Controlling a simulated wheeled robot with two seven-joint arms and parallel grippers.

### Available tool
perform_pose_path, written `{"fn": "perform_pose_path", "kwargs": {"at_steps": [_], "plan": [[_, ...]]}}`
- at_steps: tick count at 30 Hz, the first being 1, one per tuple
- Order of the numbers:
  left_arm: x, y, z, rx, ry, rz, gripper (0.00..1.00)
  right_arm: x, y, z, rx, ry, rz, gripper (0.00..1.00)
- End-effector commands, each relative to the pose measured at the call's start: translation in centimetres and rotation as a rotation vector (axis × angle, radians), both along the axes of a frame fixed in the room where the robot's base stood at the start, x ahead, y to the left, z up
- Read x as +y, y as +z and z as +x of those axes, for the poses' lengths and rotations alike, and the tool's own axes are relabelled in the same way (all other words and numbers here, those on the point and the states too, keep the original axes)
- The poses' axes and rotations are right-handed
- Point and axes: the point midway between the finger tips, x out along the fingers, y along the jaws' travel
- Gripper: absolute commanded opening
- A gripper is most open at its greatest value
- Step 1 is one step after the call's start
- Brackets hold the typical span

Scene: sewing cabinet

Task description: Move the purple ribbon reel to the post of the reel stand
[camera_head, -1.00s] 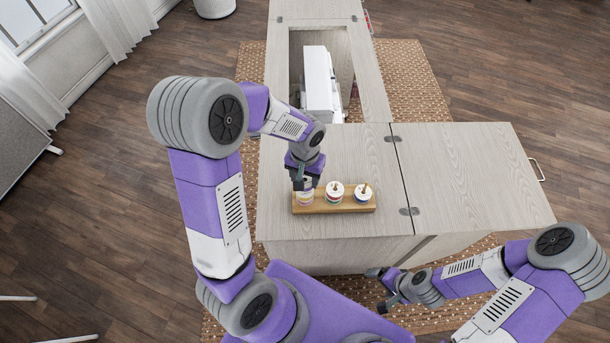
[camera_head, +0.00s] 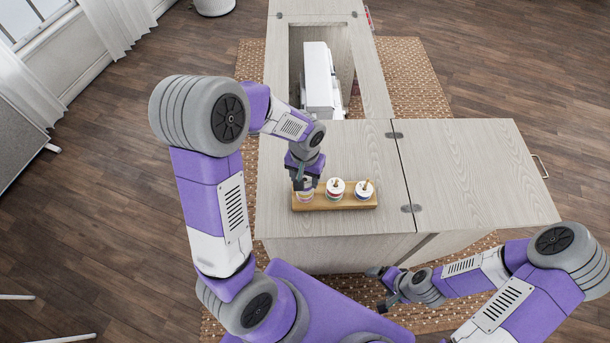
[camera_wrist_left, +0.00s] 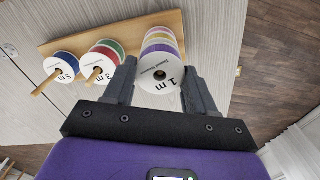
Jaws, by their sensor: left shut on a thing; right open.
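The purple ribbon reel (camera_wrist_left: 158,72), with a white face marked "1 m", is between the fingers of my left gripper (camera_wrist_left: 152,84), which is shut on it. Below it, a yellow ribbon reel (camera_wrist_left: 161,34) shows at the same end of the wooden reel stand (camera_wrist_left: 120,31). No post tip shows through the purple reel's face; how far it sits on a post is hidden. In the head view my left gripper (camera_head: 304,184) is over the left end of the reel stand (camera_head: 333,206). My right gripper (camera_head: 386,302) is open and empty, low beside the cabinet front.
Reels with red and green ribbon (camera_wrist_left: 102,63) sit on the middle post, and a blue ribbon reel (camera_wrist_left: 66,68) on the far post; both post tips stick out. The cabinet top (camera_head: 460,170) is clear to the right. A white sewing machine (camera_head: 318,80) stands behind.

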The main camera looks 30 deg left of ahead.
Motion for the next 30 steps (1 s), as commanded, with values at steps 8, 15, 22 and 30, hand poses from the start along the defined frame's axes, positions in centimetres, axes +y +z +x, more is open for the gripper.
{"fn": "perform_pose_path", "kwargs": {"at_steps": [8,15,22,30], "plan": [[0.0,0.0,0.0,0.000,0.000,0.000,0.83,0.0,0.0,0.0,0.000,0.000,0.000,0.86],[0.0,0.0,0.0,0.000,0.000,0.000,0.85,0.0,0.0,0.0,0.000,0.000,0.000,0.86],[0.0,2.1,0.1,-0.005,0.000,0.000,0.85,0.0,0.6,0.0,0.000,0.000,0.000,0.86],[0.0,6.5,0.1,-0.003,0.000,0.000,0.85,0.0,1.8,0.0,0.000,0.000,0.000,0.86]]}}
